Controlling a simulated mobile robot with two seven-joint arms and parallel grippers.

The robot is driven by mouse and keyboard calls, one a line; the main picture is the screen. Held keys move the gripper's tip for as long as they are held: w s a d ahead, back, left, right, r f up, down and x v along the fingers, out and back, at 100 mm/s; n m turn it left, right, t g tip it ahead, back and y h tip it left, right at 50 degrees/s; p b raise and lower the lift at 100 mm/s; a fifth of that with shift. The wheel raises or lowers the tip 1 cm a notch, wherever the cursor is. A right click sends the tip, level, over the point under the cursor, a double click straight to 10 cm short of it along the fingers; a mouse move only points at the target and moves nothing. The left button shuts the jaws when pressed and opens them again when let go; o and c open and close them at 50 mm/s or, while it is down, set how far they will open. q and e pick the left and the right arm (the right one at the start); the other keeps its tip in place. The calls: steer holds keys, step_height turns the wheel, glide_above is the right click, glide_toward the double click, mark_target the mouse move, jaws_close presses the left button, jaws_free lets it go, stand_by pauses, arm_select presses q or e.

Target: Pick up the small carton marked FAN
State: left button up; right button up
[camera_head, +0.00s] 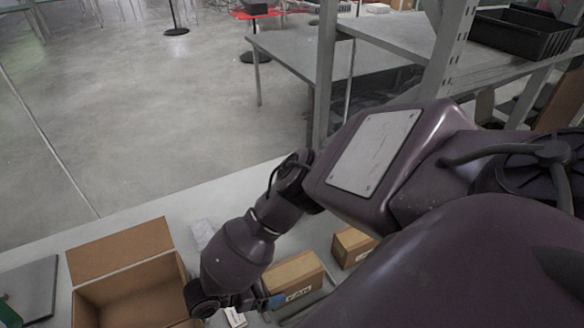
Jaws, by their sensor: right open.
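The small carton marked FAN (297,270) is a brown cardboard box on the light table, low in the middle of the head view. Its label faces the camera. My right gripper (258,302) is open at the carton's left side, close to the label. My wrist hides part of the carton's left end, and I cannot tell whether the fingers touch it. My left gripper is not in view.
A second small carton (350,246) stands to the right, partly behind my arm. An open cardboard box (120,250) is at the left, with a dark grey flat object (30,288) beyond it. A metal shelf (400,40) with a black bin (525,36) stands at upper right.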

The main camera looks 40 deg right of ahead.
mark_target(278, 280)
steer(key=shift+x, duration=1.5)
steer(key=c, duration=1.1)
